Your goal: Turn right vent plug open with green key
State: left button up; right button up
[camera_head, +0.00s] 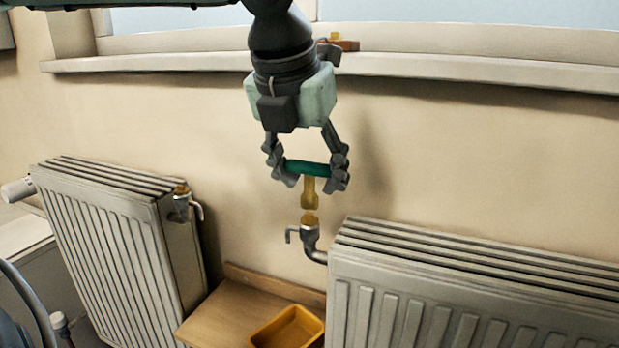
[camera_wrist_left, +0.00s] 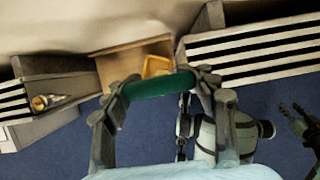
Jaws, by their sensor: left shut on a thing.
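My left gripper (camera_head: 310,180) is shut on the green handle of the green key (camera_head: 307,168), which lies crosswise between the fingertips. The key's brass shaft (camera_head: 309,194) points down. The right vent plug (camera_head: 309,219) is a brass piece on top of the grey elbow fitting of the right radiator. The shaft's lower end is just above the plug, with what looks like a small gap. In the left wrist view the green handle (camera_wrist_left: 160,85) spans the fingers; the shaft and right plug are hidden there. Dark fingers, apparently my right gripper (camera_wrist_left: 298,126), show at that view's right edge.
The right radiator (camera_head: 440,285) stands close beside the fitting. The left radiator (camera_head: 110,240) has its own brass plug (camera_head: 181,190). A yellow tray (camera_head: 290,328) is on a wooden surface (camera_head: 222,308) below. A small reddish-brown object (camera_head: 346,46) lies on the window sill (camera_head: 450,73).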

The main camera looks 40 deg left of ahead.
pick_arm(q)
jog(key=shift+f+b, duration=0.9)
jog(key=shift+b, duration=0.1)
dwell(1.0)
jog(key=shift+f+b, duration=0.15)
jog(key=shift+b, duration=0.35)
jog(key=shift+n+y+b, duration=0.4)
jog(key=shift+n+b, duration=0.3)
jog(key=shift+n, duration=0.2)
